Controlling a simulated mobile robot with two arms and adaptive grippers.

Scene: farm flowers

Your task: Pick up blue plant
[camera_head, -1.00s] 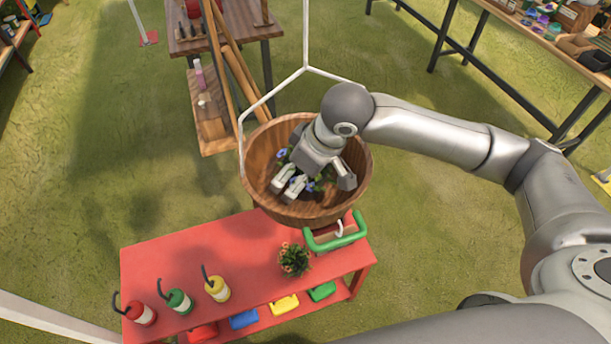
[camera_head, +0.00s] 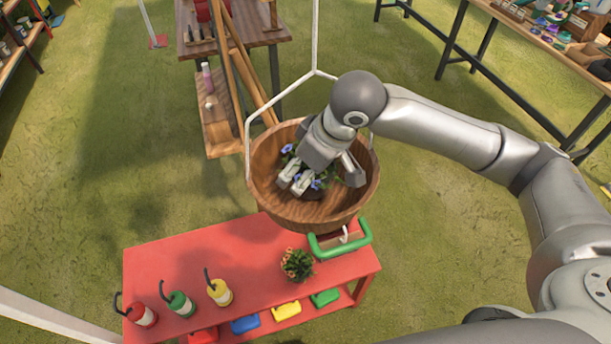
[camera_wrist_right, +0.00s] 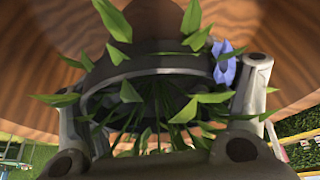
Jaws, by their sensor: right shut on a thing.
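The blue plant (camera_head: 318,183) has green leaves and small blue flowers and is inside a brown wooden hanging basket (camera_head: 262,187). My right gripper (camera_head: 296,186) reaches down into the basket and is shut on the plant. In the right wrist view, the plant's leaves (camera_wrist_right: 120,55) and a blue flower (camera_wrist_right: 225,64) show between and beside the fingers (camera_wrist_right: 160,115). A dark round rim, perhaps its pot, also shows there. The arm hides much of the plant in the head view. My left gripper is out of view.
A red table (camera_head: 190,265) below the basket holds red, green and yellow bottles (camera_head: 180,303), a small orange-flowered plant (camera_head: 297,264) and a green-handled item (camera_head: 340,240). White hanger rods (camera_head: 315,35) rise around the basket. Wooden tables stand behind; open grass lies left.

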